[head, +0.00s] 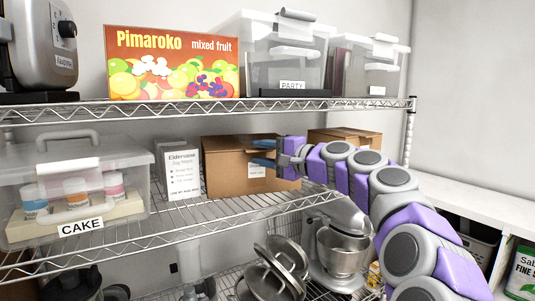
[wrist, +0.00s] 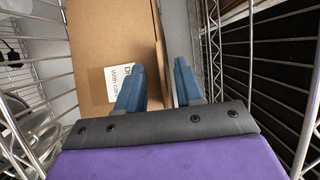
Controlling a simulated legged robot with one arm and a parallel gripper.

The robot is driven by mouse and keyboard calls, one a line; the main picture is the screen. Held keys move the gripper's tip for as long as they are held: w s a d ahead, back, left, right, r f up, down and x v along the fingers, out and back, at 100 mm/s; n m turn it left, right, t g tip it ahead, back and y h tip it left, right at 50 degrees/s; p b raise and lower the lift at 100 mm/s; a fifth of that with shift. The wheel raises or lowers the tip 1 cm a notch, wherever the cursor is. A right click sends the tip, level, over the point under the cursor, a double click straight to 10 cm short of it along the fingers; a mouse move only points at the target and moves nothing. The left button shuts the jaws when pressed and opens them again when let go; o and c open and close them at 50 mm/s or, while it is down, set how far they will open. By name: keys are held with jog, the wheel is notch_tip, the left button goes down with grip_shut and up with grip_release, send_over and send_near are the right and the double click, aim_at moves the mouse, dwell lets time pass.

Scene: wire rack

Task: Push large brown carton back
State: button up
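The large brown carton (head: 225,168) stands on the middle wire shelf, with a white label on its front; its lid flaps look closed. In the wrist view, the carton (wrist: 108,30) fills the upper left, with its label partly hidden by a finger. My gripper (head: 254,153) is at the carton's front right part, with its blue fingers apart and nothing visibly held. In the wrist view, my gripper (wrist: 160,66) has its left finger in front of the carton and its right finger over the gap past the carton's right edge. I cannot tell whether they touch.
A white box (head: 181,174) stands left of the carton, then a clear CAKE bin (head: 120,165). A second brown carton (head: 345,135) is behind my arm. The upper shelf (head: 200,108) runs above. A stand mixer (head: 342,245) and metal lids (head: 270,275) are below.

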jog(key=d, duration=0.2)
jog(key=shift+d+r, duration=0.1)
jog(key=shift+d, duration=0.2)
grip_shut()
jog(key=d, duration=0.4)
jog(key=shift+s+d, duration=0.2)
jog(key=shift+d, duration=0.15)
dwell(0.4)
grip_release()
jog(key=shift+a, duration=0.35)
jog(key=shift+d, duration=0.1)
